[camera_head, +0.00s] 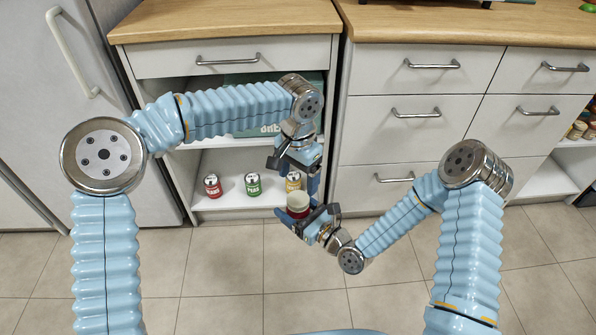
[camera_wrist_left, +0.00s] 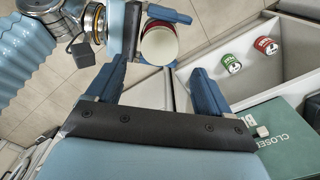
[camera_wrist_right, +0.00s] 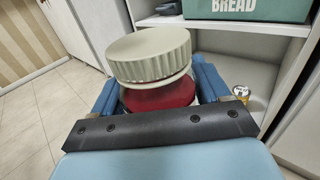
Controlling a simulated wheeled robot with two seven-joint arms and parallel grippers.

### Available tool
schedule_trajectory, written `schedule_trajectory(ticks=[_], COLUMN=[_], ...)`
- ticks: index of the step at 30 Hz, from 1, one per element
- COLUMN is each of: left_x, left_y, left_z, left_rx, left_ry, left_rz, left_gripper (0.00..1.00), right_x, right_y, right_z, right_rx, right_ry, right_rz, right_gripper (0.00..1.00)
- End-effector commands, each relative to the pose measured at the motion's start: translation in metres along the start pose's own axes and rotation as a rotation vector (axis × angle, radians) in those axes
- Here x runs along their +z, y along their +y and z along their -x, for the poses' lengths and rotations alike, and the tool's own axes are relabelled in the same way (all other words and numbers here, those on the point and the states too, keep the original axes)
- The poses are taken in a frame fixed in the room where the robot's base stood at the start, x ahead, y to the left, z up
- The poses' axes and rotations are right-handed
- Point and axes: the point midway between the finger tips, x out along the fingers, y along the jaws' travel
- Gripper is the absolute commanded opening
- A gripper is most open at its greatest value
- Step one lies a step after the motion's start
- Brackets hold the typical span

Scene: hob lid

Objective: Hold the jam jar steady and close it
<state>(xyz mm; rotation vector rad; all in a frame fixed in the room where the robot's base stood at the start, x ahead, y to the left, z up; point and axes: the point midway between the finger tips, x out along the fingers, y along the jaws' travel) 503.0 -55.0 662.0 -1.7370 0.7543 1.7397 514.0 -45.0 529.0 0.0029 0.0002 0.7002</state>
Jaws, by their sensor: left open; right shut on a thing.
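The jam jar (camera_head: 297,212) is glass with red contents and has a ribbed cream lid (camera_head: 298,199) on top. My right gripper (camera_head: 306,214) is shut around the jar and holds it in the air in front of the open cabinet. In the right wrist view the lid (camera_wrist_right: 148,55) sits over the jar's neck, above the red jam (camera_wrist_right: 160,96); I cannot tell how tight it is. My left gripper (camera_head: 299,182) is open, pointing down just above the lid. In the left wrist view the lid (camera_wrist_left: 160,46) lies beyond the fingertips, apart from them.
Several cans stand on the lower cabinet shelf, including a red can (camera_head: 212,186), a green can (camera_head: 253,185) and a yellow can (camera_head: 293,182). A green bread box (camera_head: 250,128) is on the shelf above. Drawers (camera_head: 420,115) stand to the right. The tiled floor in front is clear.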

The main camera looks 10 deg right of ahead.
Motion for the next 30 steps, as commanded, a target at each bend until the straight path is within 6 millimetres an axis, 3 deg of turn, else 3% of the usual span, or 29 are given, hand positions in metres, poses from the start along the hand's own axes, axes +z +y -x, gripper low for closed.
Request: schedule_trajectory(ticks=[12,25,30], left_x=[0.001,0.0,0.0], left_y=[0.0,0.0,0.0], left_z=[-0.06,-0.069,-0.068], left_rx=[0.001,0.001,0.001], left_ry=[-0.003,0.0,0.0], left_rz=[-0.001,0.0,-0.001], left_gripper=[0.81,0.81,0.55], right_x=[0.001,0.001,0.001], right_y=[0.0,0.0,0.0], right_z=[0.0,0.0,0.0], right_rx=[0.0,0.0,0.0], right_ry=[-0.002,-0.002,-0.002], right_rz=[0.0,0.0,0.0], right_gripper=[0.0,0.0,0.0])
